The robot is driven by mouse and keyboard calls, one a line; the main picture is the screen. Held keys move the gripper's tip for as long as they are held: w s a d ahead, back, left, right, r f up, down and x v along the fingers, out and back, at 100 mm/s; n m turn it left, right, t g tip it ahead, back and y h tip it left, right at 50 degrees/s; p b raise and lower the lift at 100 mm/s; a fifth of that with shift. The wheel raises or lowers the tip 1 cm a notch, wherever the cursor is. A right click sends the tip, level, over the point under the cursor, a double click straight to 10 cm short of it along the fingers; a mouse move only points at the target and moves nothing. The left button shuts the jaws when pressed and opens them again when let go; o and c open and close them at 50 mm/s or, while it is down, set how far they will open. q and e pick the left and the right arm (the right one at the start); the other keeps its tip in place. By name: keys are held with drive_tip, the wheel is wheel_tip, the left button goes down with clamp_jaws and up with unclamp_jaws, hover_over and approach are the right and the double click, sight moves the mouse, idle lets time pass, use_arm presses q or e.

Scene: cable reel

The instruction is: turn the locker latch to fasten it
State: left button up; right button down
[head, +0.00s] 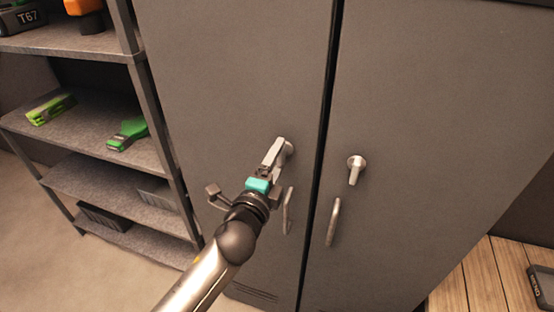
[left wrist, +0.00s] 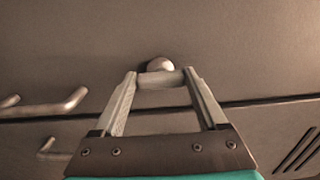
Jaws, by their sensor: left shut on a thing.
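The tall grey locker has a left door (head: 225,75) and a right door (head: 450,110), both closed flat with a dark gap between them. My left gripper (head: 274,153) is at the left door's latch (head: 288,149), shut on it. In the left wrist view the metal latch (left wrist: 160,78) sits between the two fingertips of my left gripper (left wrist: 160,80), with its round base just beyond. The fingers hide much of this latch in the head view, so its exact angle is hard to tell. The right door's latch (head: 356,170) points downward. My right gripper is not in view.
Bar handles stick out below the latches, on the left door (head: 288,211) and right door (head: 333,222). A grey shelf unit (head: 100,165) stands left of the locker, with a green tool (head: 127,134) on it. A dark object (head: 541,288) is at lower right.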

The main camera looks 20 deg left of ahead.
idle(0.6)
use_arm(q)
drive_tip(key=o, duration=1.3)
drive_tip(key=s+b, duration=0.2)
drive_tip(key=s, duration=1.3)
drive_tip(key=shift+a+b, duration=0.3)
drive_tip(key=shift+b, duration=0.1)
drive_tip(key=shift+s+f, duration=0.1)
